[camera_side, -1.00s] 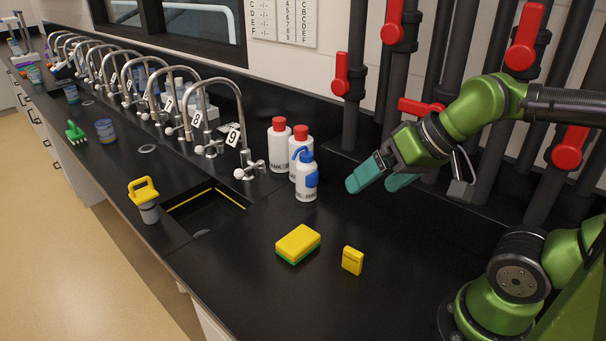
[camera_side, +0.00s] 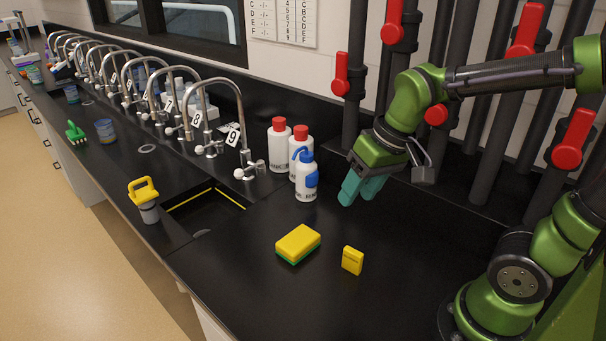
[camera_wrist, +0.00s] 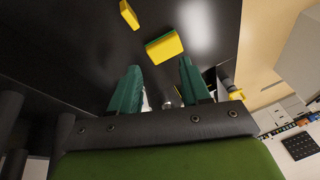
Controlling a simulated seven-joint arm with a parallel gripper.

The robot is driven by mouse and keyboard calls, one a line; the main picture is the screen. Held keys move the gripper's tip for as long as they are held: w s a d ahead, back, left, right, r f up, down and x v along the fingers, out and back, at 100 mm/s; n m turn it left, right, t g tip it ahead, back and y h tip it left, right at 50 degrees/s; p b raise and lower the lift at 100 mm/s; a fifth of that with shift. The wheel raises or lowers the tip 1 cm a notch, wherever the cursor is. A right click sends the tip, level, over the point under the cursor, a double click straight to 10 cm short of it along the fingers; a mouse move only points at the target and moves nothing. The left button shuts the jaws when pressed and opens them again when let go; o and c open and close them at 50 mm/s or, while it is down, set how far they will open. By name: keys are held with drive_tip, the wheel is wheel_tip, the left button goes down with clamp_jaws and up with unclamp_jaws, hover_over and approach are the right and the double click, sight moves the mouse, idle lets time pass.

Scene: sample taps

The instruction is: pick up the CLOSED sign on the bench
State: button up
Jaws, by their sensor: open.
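A small yellow block-like piece (camera_side: 352,260) stands on the black bench, right of the sponge. It is the likeliest match for the CLOSED sign, but I cannot read any lettering on it. In the wrist view it is the small yellow piece (camera_wrist: 129,14) at the top, left of the sponge. My gripper (camera_side: 359,190) has teal fingers and hangs above the bench, behind the small yellow piece and apart from it. In the wrist view my gripper (camera_wrist: 160,66) has its fingers spread, with nothing held between them.
A yellow and green sponge (camera_side: 298,243) lies left of the small piece. White bottles, one with a blue top (camera_side: 305,178), stand left of my gripper. A sink (camera_side: 207,212) opens at the left. Dark pipes with red handles (camera_side: 340,75) rise behind. The bench front is clear.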

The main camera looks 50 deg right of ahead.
sight(354, 251)
drive_tip(key=f+n+g, duration=0.1)
drive_tip(key=f, duration=0.3)
drive_tip(key=w+d+f+n+g+h, duration=0.1)
drive_tip(key=f+g, duration=0.1)
drive_tip(key=f, duration=0.3)
drive_tip(key=d+f+n+g, duration=0.1)
drive_tip(key=f+g, duration=0.1)
drive_tip(key=f, duration=0.3)
drive_tip(key=shift+w+f+n+h, duration=0.2)
drive_tip(key=shift+w+n+h, duration=0.1)
drive_tip(key=shift+w+n, duration=0.1)
drive_tip(key=shift+s+a+f, duration=0.1)
drive_tip(key=shift+s+f, duration=0.1)
drive_tip(key=shift+f, duration=0.7)
drive_tip(key=shift+s+d+f, duration=0.1)
drive_tip(key=shift+s+f, duration=0.15)
drive_tip(key=shift+f, duration=0.6)
drive_tip(key=shift+s+a+f, duration=0.1)
drive_tip(key=shift+s+f, duration=0.1)
drive_tip(key=shift+f, duration=0.7)
drive_tip(key=shift+c, duration=0.5)
clamp_jaws()
